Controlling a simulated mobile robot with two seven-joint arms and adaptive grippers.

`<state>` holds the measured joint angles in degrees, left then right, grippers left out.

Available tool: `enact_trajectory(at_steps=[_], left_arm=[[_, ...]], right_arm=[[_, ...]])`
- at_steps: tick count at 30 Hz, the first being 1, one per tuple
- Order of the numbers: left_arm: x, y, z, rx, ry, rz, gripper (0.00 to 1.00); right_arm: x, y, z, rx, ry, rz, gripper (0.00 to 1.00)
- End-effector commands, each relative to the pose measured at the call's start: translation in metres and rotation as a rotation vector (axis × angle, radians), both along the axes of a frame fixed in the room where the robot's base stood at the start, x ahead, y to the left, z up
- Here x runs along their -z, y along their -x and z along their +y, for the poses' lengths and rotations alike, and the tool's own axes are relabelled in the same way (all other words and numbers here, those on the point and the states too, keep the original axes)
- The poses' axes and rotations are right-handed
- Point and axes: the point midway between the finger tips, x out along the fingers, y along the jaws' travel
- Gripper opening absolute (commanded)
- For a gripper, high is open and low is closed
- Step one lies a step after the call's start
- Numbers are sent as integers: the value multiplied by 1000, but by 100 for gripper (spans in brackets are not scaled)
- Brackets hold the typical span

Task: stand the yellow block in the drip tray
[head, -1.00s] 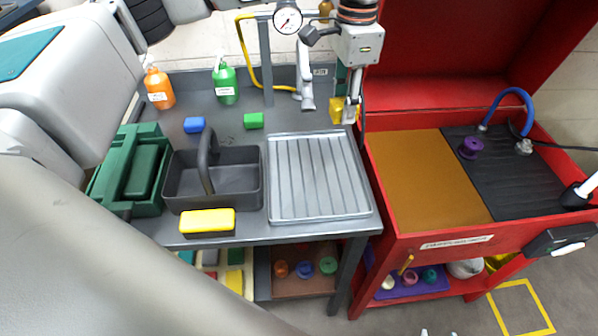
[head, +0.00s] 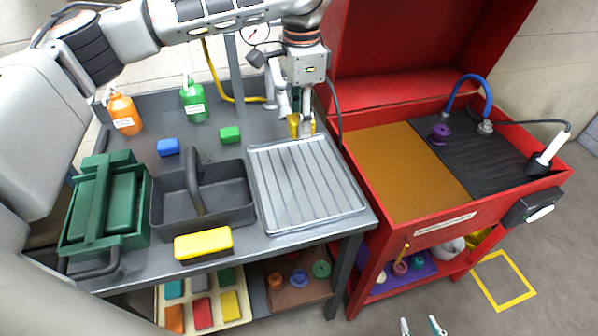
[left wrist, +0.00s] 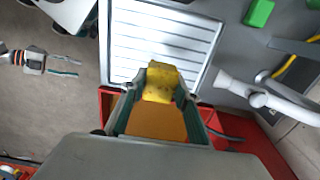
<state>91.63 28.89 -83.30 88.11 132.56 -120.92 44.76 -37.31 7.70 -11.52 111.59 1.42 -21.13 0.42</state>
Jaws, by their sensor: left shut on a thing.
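A yellow block (left wrist: 160,84) is held between the fingers of my left gripper (head: 303,128). In the head view the block (head: 294,125) shows at the back edge of the drip tray, partly hidden by the gripper. The drip tray (head: 305,185) is a grey, ridged, empty tray lying flat on the workbench. In the left wrist view the tray (left wrist: 160,42) lies beyond the block; the block's height above it is hard to tell. My right gripper (head: 421,328) shows only its fingertips at the bottom, apart and empty, away from the bench.
Left of the tray stand a dark caddy (head: 240,210) and a green toolbox (head: 75,235). Another yellow box (head: 203,244) lies at the front edge. Blue (head: 168,147) and green (head: 230,135) blocks and two bottles stand behind. A red wash station (head: 400,215) adjoins on the right.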

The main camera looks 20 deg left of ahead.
Motion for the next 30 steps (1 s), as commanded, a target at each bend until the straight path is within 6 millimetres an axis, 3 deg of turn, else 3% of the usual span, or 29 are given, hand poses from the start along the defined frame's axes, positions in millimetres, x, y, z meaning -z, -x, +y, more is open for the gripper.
enact_trajectory(at_steps=[6, 12, 22, 30], left_arm=[[54, 1, -1, -2, 4, 3, 9], [92, 0, -1, -1, 3, 1, 9], [114, -1, -1, -1, 3, -2, 9], [150, 0, -1, -1, 3, -1, 9]], right_arm=[[1, -3, 10, -15, -13, -18, 40], [6, -5, 9, -14, -14, -23, 40], [16, -3, 7, -12, -8, -13, 40], [27, -1, 6, -11, -6, -9, 40]])
